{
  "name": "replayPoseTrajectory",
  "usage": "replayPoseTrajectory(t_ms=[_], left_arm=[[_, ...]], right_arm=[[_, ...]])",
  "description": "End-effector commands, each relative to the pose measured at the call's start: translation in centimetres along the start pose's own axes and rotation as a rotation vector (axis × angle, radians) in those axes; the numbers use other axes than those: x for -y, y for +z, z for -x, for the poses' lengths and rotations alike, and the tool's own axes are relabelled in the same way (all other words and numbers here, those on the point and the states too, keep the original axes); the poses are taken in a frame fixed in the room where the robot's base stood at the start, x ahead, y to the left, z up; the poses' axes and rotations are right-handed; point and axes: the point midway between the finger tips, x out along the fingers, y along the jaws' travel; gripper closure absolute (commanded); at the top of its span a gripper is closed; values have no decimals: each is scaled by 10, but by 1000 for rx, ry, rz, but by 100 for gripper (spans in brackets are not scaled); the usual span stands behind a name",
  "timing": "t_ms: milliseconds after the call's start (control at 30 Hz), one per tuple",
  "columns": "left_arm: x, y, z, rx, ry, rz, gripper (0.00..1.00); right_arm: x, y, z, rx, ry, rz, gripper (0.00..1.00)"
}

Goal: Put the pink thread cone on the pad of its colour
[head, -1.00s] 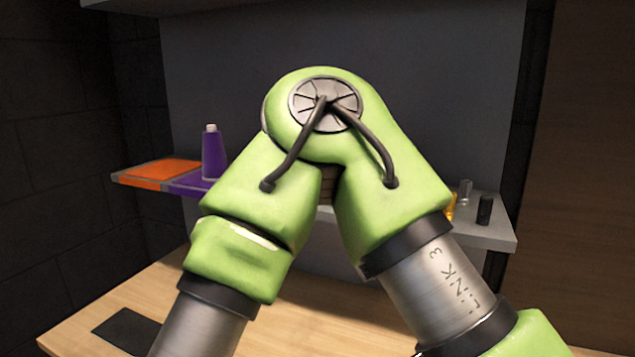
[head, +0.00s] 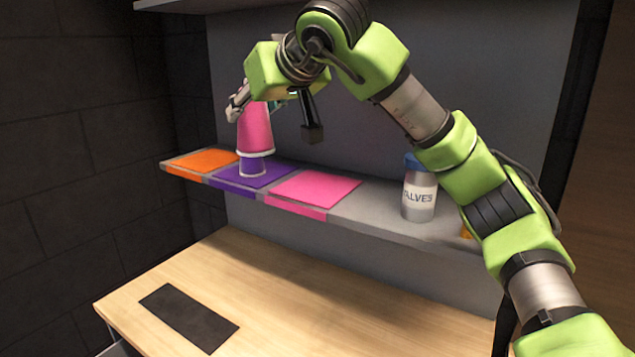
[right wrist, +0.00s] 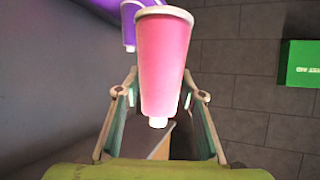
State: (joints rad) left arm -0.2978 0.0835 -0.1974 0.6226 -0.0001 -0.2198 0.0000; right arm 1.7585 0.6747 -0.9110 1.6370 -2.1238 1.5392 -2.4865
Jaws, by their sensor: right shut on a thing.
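The pink thread cone (head: 255,132) is in the jaws of my right gripper (head: 262,102), wide end down, above the shelf's left part. It also shows in the right wrist view (right wrist: 163,60), between the two fingers (right wrist: 162,108). The pink pad (head: 318,188) lies bare on the shelf, right of and below the held cone. The purple thread cone (head: 252,166) stands on the purple pad (head: 226,180), its upper part hidden by the pink cone in the head view. My left gripper is not in view.
The orange pad (head: 203,159) lies bare at the shelf's left end. A grey jar (head: 419,200) with a blue lid stands right of the pink pad. Grey shelf (head: 365,207) is free between them. A wooden table (head: 285,290) with a dark mat (head: 188,315) is below.

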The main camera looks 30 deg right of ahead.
Motion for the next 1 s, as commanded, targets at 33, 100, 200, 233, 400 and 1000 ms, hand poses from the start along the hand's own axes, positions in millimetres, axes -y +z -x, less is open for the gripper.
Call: replayPoseTrajectory(t_ms=[33,100,200,233,400,1000], left_arm=[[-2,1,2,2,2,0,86],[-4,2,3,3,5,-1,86],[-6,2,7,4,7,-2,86],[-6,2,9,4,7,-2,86],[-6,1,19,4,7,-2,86],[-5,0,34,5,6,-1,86]], right_arm=[[-8,-2,0,0,0,-2,91],[-18,-2,0,0,2,-1,91],[-37,4,-4,3,5,-2,91],[-43,6,-5,2,5,-2,91],[-85,22,-14,3,7,-2,91],[-153,88,-51,2,3,3,91]])
